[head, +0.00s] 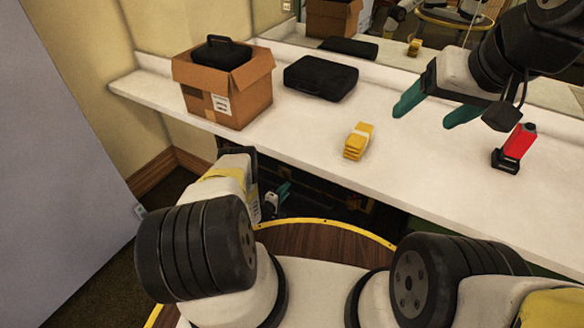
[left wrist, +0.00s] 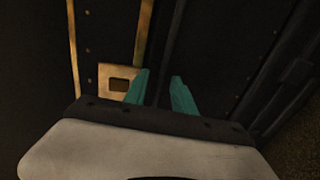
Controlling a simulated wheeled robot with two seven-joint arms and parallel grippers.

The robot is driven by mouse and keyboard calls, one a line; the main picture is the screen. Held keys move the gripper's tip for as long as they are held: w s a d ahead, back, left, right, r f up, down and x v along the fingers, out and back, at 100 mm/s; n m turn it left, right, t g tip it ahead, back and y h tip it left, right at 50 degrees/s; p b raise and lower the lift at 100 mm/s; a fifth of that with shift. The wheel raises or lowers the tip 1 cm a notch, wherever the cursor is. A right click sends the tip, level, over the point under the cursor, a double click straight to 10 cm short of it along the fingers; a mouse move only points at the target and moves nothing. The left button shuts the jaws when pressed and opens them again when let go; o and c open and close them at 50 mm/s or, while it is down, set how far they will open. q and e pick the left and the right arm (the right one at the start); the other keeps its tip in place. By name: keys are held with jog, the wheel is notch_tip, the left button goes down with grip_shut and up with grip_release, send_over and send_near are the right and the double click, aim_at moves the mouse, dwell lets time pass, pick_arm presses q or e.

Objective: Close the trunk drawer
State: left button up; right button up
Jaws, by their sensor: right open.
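The black trunk (head: 345,207) with brass trim is in deep shadow under the counter in the head view, partly hidden by my arm and the counter. In the left wrist view, its dark panel (left wrist: 105,35) shows brass strips and a brass plate (left wrist: 117,79) with a dark slot. I cannot tell how far the drawer stands out. My left gripper (head: 281,191) is low, in front of the trunk; its teal fingers (left wrist: 159,86) are apart with nothing visible between them. I cannot tell whether they touch the trunk. My right gripper (head: 431,106) is open and empty above the counter.
On the white counter (head: 300,124) stand a cardboard box (head: 232,100) holding a black case, a flat black case (head: 321,78), a yellow stack (head: 357,141) and a red object on a black base (head: 516,147). A pale panel (head: 60,150) stands at left. A mirror backs the counter.

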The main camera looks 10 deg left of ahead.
pick_arm(q)
jog(key=v, duration=0.7)
jog(key=shift+s, duration=0.35)
jog(key=shift+a, duration=0.1)
